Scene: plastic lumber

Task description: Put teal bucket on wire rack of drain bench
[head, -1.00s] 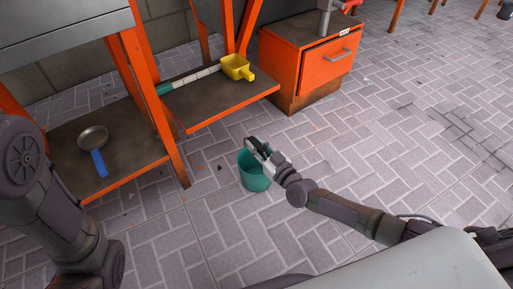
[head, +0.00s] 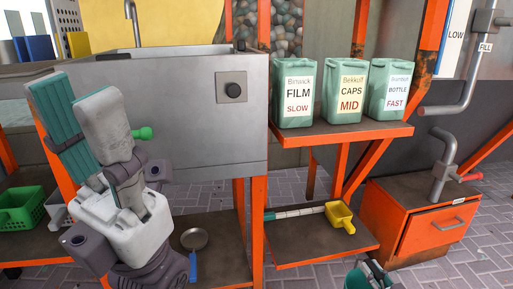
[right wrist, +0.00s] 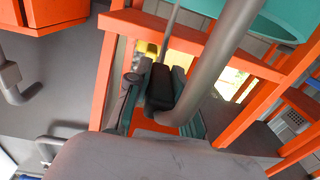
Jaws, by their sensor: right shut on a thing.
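I cannot make out a wire rack clearly.
Several labelled green bins (head: 295,95) stand on the orange-edged shelf. A yellow scoop (head: 340,216) lies on the low shelf below. A pan (head: 194,240) is under the bench. An orange cabinet (head: 428,222) stands at right. Floor right of the bucket is clear.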

